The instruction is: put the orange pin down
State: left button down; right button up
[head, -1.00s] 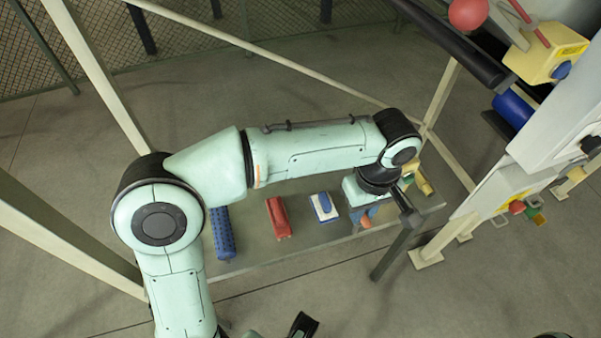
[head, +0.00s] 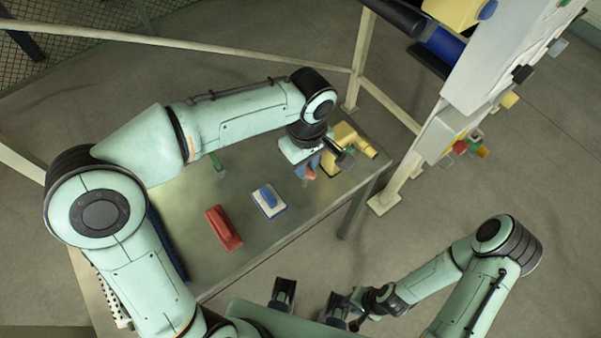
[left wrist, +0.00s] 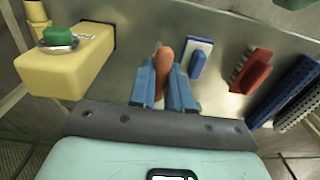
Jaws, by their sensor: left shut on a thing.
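My left gripper (head: 308,168) has blue fingers and points down over the right part of the grey table (head: 285,232). It is shut on the orange pin (head: 312,172), which is mostly covered by the fingers in the head view. In the left wrist view the orange pin (left wrist: 163,58) stands out between the blue fingertips (left wrist: 162,72), with the tabletop behind it. I cannot tell whether the pin touches the table. My right gripper (head: 345,306) is at the lower middle, off the table's front; its fingers are too unclear to read.
A blue-and-white brush (head: 268,202), a red brush (head: 222,228) and a dark blue block (left wrist: 296,92) lie to one side of the pin. A yellow box with a green button (left wrist: 62,62) is close on the other side. A white panel (head: 500,60) stands at the right.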

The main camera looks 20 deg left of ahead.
pick_arm(q)
jog(key=shift+w+f, duration=0.1)
jog(key=shift+f, duration=2.35)
jog(key=shift+f+b, duration=0.1)
jog(key=shift+b, duration=0.2)
jog(key=c, duration=1.5)
grip_release()
jog(key=shift+f, duration=0.15)
jog(key=o, duration=0.4)
